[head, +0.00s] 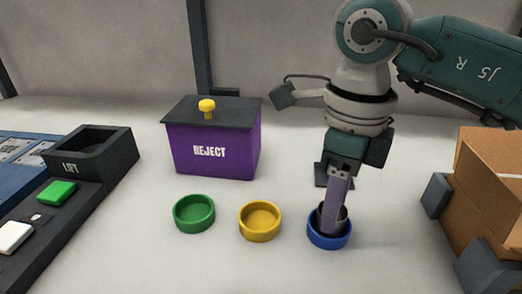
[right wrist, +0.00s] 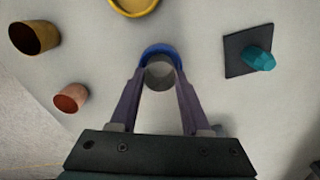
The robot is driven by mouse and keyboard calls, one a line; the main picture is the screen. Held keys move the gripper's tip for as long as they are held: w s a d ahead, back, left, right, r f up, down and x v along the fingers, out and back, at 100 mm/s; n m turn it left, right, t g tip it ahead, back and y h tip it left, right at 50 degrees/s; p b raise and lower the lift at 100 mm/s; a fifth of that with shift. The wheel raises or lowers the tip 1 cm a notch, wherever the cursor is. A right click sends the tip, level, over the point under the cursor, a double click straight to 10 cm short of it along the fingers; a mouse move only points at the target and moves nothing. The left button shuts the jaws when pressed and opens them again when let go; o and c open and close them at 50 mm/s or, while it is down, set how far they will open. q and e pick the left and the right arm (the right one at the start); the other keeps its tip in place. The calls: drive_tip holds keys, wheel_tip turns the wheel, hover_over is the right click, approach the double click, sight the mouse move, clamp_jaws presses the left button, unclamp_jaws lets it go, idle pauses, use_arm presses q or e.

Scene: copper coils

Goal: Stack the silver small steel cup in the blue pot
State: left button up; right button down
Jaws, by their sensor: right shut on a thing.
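The blue pot (head: 329,241) stands on the table at the right end of a row of three shallow pots. The silver small steel cup (right wrist: 159,74) is between the fingers of my right gripper (head: 333,222), which is shut on it. In the head view the cup shows as a dark rim inside the blue pot's outline, partly hidden by a finger. In the right wrist view the blue pot (right wrist: 158,49) curves around the cup's far side. I cannot tell whether the cup touches the pot's floor. My left gripper is not in view.
A yellow pot (head: 260,222) and a green pot (head: 194,213) stand left of the blue one. A purple REJECT box (head: 212,150) is behind. A cardboard box (head: 490,185) stands right. The right wrist view shows a brass cup (right wrist: 40,37), copper cup (right wrist: 71,98) and teal object (right wrist: 259,60).

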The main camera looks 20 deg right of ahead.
drive_tip(key=shift+f+b, duration=0.4)
drive_tip(key=shift+c, duration=1.8)
unclamp_jaws()
drive_tip(key=shift+r, duration=0.1)
drive_tip(key=shift+r+p, duration=0.35)
drive_tip(key=shift+p, duration=0.05)
wheel_tip(320, 180, up, 12)
drive_tip(key=p, duration=0.1)
